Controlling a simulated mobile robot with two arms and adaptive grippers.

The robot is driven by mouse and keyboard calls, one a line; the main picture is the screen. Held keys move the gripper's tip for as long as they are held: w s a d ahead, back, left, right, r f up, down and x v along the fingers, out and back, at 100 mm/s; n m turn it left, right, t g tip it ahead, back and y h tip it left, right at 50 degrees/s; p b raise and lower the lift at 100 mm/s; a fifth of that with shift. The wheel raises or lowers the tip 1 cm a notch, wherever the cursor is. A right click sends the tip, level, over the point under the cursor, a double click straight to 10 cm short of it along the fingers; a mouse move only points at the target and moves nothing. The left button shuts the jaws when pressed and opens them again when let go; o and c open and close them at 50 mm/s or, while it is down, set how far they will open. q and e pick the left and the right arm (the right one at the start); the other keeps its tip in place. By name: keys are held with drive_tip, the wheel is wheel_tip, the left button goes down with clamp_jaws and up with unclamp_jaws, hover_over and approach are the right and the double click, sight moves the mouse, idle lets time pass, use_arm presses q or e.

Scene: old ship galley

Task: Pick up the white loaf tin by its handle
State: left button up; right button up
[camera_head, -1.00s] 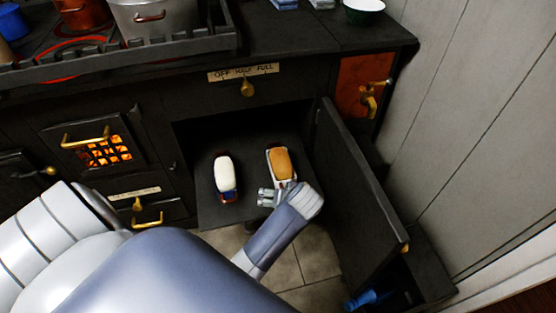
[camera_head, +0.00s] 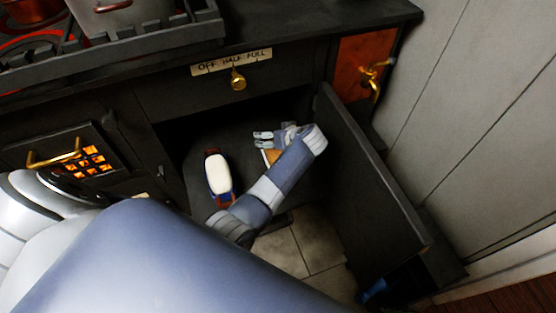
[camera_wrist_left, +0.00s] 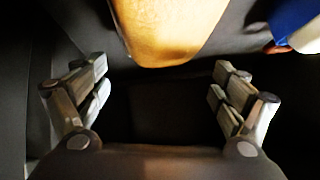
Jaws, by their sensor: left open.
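My left gripper (camera_head: 268,138) is open and reaches over the right-hand loaf in the open oven; it also shows in the left wrist view (camera_wrist_left: 160,82) with empty space between its fingers. A golden-brown loaf (camera_head: 269,156) is mostly covered by my gripper and wrist. The loaf's near end (camera_wrist_left: 168,35) lies just beyond the fingers in the wrist view, not between them. The white tin around this loaf is almost wholly hidden now, and its handle cannot be made out. My right gripper is not in view.
A blue and red tin (camera_head: 231,186) with a pale loaf (camera_head: 218,174) stands to the left on the same dark oven floor. The open oven door (camera_head: 375,185) stands to the right of my arm. Glowing fire grate (camera_head: 88,160) at left.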

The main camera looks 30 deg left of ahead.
use_arm(q)
drive_tip(key=b+x, duration=0.1)
drive_tip(key=x, duration=0.3)
drive_tip(key=shift+w+a+f+b, duration=0.15)
drive_tip(key=shift+w+f+b, duration=0.1)
drive_tip(key=shift+f+b, duration=0.1)
drive_tip(key=shift+w+a+f, duration=0.1)
drive_tip(key=shift+a, duration=0.1)
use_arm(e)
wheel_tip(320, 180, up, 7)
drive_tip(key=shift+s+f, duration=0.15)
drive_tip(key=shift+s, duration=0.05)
use_arm(q)
drive_tip(key=shift+c, duration=0.6)
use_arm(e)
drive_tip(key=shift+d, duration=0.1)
use_arm(q)
drive_tip(key=c, duration=1.8)
clamp_jaws()
